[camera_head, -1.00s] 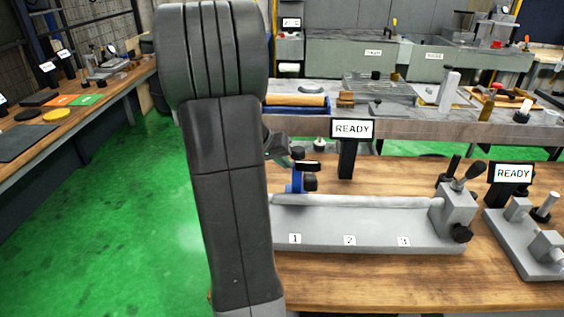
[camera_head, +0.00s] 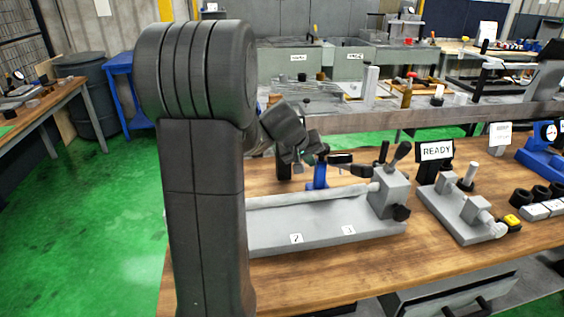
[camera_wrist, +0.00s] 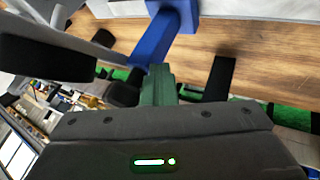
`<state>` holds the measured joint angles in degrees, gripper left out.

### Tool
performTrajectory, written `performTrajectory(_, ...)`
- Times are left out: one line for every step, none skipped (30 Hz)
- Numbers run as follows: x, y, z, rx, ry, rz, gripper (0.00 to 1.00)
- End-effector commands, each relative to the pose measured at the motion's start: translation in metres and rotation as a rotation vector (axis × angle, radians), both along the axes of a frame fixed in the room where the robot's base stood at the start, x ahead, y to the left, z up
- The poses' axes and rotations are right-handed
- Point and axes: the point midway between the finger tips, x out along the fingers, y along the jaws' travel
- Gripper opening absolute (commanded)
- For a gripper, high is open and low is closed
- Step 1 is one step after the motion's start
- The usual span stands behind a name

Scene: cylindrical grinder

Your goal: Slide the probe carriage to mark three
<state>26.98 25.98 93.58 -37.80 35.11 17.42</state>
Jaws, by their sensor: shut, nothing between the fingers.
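The probe carriage (camera_head: 319,177) is a blue upright with black parts, behind the pale rail (camera_head: 310,199) of a grey grinder bed (camera_head: 325,231). It appears between label 2 (camera_head: 296,238) and label 3 (camera_head: 349,230) in the head view; its exact alignment is hard to tell. My gripper (camera_head: 310,154) is beside its top, on the left. In the wrist view, the green fingers (camera_wrist: 157,88) are shut and empty, close to the blue carriage (camera_wrist: 165,35); whether they touch is unclear. My arm hides the bed's left end and label 1.
A grey end block with a lever (camera_head: 390,190) stands at the bed's right end. Right of it are a READY sign (camera_head: 436,151) and another grey fixture (camera_head: 462,212). A cluttered bench (camera_head: 420,116) stands behind. The wooden table front (camera_head: 300,285) is clear.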

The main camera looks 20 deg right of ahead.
Motion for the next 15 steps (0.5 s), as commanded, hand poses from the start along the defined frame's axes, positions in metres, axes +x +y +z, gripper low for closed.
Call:
performTrajectory(-0.003,-0.011,0.001,0.0,0.0,-0.005,0.0)
performTrajectory(-0.004,-0.015,0.001,0.001,0.0,-0.004,0.0)
performTrajectory(-0.005,-0.021,0.001,0.001,-0.001,-0.004,0.0)
performTrajectory(-0.005,-0.025,0.001,0.0,-0.001,-0.003,0.0)
performTrajectory(-0.005,-0.028,0.001,-0.001,0.0,-0.001,0.0)
performTrajectory(-0.006,-0.032,0.001,0.0,-0.001,-0.002,0.0)
performTrajectory(-0.007,-0.034,0.001,0.0,-0.001,-0.002,0.0)
performTrajectory(-0.007,-0.036,0.001,-0.001,0.0,-0.001,0.0)
performTrajectory(-0.007,-0.038,0.001,0.0,-0.001,-0.001,0.0)
performTrajectory(-0.008,-0.039,0.001,0.0,-0.001,-0.001,0.0)
performTrajectory(-0.008,-0.04,0.001,0.0,-0.001,0.0,0.0)
performTrajectory(-0.008,-0.04,0.001,0.0,-0.001,0.0,0.0)
performTrajectory(-0.008,-0.041,0.0,0.0,-0.001,0.0,0.0)
performTrajectory(-0.008,-0.041,0.0,0.0,-0.001,0.0,0.0)
performTrajectory(-0.008,-0.041,0.0,0.0,-0.001,0.0,0.0)
